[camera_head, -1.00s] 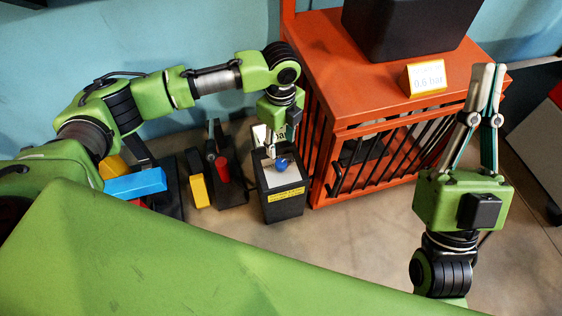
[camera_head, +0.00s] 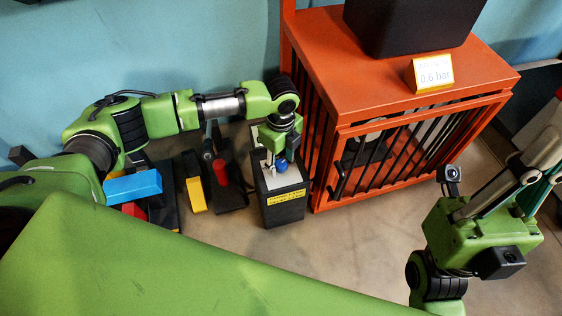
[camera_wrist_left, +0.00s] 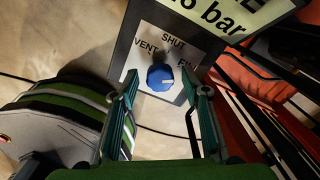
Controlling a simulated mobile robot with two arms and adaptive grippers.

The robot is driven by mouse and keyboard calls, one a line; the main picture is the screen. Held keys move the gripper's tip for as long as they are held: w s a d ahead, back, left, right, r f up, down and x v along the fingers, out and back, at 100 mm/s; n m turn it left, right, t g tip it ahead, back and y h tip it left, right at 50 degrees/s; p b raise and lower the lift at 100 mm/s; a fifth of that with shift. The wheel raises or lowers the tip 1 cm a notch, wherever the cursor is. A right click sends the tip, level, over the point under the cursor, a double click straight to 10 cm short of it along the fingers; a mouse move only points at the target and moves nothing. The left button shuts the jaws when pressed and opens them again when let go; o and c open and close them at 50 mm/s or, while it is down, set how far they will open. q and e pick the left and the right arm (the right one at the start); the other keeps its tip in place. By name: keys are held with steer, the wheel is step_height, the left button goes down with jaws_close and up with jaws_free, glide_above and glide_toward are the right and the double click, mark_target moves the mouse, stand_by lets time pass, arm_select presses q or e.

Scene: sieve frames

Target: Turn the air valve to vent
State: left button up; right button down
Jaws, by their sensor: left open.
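The air valve is a blue knob (camera_head: 280,164) on the pale top plate of a dark box (camera_head: 282,208) with a yellow label. In the left wrist view the knob (camera_wrist_left: 160,77) sits below the words VENT, SHUT and a partly hidden third word. I cannot tell surely which word it points to. My left gripper (camera_head: 273,168) is over the box top at the knob. In the left wrist view its open fingers (camera_wrist_left: 160,84) stand apart on either side of the knob, without visible grip. My right gripper (camera_head: 545,150) is off to the right, away from the valve, its fingertips partly cut off.
An orange barred cabinet (camera_head: 400,90) stands right beside the box, with a 0.6 bar display (camera_head: 434,74) and a black block (camera_head: 410,25) on top. Left of the box are a stand with a red part (camera_head: 221,172), a yellow block (camera_head: 195,194) and a blue block (camera_head: 133,186).

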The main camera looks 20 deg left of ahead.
arm_select(q)
steer(key=shift+c, duration=0.2)
steer(key=c, duration=1)
steer(key=shift+c, duration=0.2)
